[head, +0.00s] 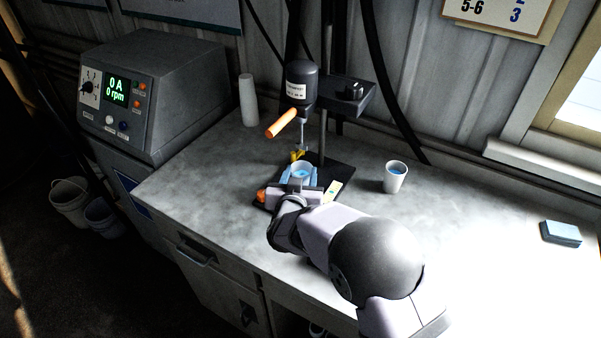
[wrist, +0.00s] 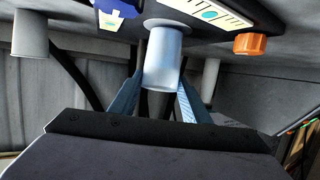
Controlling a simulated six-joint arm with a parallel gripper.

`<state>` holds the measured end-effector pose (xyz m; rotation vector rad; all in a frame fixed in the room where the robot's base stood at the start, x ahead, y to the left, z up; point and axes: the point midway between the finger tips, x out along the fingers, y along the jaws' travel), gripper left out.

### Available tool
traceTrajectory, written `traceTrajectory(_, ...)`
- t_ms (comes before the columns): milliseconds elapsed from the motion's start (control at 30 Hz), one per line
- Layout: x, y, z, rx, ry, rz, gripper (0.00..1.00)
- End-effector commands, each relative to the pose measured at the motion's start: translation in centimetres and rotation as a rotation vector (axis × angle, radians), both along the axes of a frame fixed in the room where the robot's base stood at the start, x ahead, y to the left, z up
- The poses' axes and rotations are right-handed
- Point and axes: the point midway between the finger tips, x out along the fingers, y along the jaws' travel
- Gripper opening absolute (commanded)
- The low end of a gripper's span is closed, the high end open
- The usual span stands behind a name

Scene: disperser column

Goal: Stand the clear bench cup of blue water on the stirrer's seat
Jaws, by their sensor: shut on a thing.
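A clear cup with blue water (head: 302,170) is between the blue fingers of my gripper (head: 301,177), which is shut on it. In the wrist view the same pale cup (wrist: 163,62) is gripped between both fingers (wrist: 162,92). It looks upright, over the stirrer's dark base (head: 340,173), below the stirrer's shaft. The base also fills the top of the inverted wrist view (wrist: 215,38). The seat is hidden by the cup, and I cannot tell if the cup touches it.
The stirrer's motor head (head: 301,84) has an orange handle (head: 281,122) above the cup. A tall white cup stack (head: 248,100) stands behind left. A control box (head: 150,90) reads 0 rpm.

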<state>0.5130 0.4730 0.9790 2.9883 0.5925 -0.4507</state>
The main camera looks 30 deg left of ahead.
Motion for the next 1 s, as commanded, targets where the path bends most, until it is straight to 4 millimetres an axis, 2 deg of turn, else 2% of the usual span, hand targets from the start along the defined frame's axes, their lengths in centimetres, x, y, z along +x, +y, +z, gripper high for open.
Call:
traceTrajectory(433,-0.01,0.03,-0.53,0.001,-0.002,0.000,0.19)
traceTrajectory(467,-0.01,0.01,-0.56,0.001,-0.001,0.001,0.45)
traceTrajectory(533,-0.02,0.01,-0.48,0.002,0.000,0.001,0.62)
traceTrajectory(1000,-0.35,-0.09,-0.09,0.000,0.000,0.001,0.62)
